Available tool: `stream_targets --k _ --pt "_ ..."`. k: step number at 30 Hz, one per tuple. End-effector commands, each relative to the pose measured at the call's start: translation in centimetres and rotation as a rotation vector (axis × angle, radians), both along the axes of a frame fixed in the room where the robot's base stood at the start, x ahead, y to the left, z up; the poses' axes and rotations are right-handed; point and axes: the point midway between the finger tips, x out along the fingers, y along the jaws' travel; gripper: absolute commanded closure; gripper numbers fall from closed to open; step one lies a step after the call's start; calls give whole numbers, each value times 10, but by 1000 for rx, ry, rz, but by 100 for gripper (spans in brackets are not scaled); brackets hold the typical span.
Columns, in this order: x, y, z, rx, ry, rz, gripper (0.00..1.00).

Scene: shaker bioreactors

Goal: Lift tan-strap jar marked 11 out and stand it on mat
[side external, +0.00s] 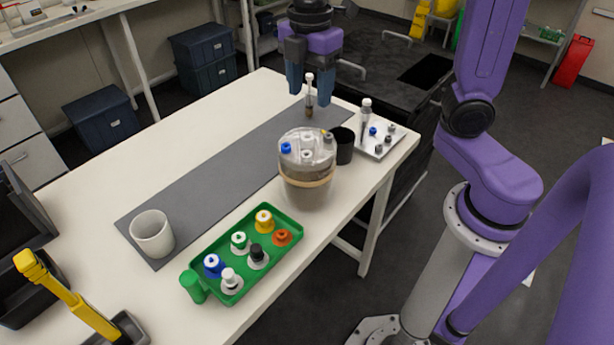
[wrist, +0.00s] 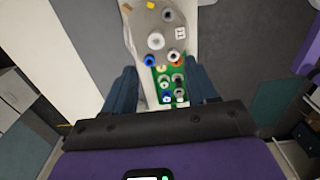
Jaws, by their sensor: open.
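The jar with the tan strap (side external: 307,181) stands at the right edge of the grey mat (side external: 215,180), with a grey lid bearing blue, white and yellow ports.
A slim white-capped vial (side external: 309,108) stands on the mat below my gripper. A black cup (side external: 344,150) is close right of the jar, beside a white tray (side external: 366,150). A green tray (side external: 290,216) of capped bottles lies in front; a white cup (side external: 152,236) is left. The mat's middle is clear.

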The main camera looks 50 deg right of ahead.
Motion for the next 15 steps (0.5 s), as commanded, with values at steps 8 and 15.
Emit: stream_targets --k 8,15 --pt "0 -1 -45 -2 3 -1 43" --pt "1 -1 -59 -1 2 -1 43"
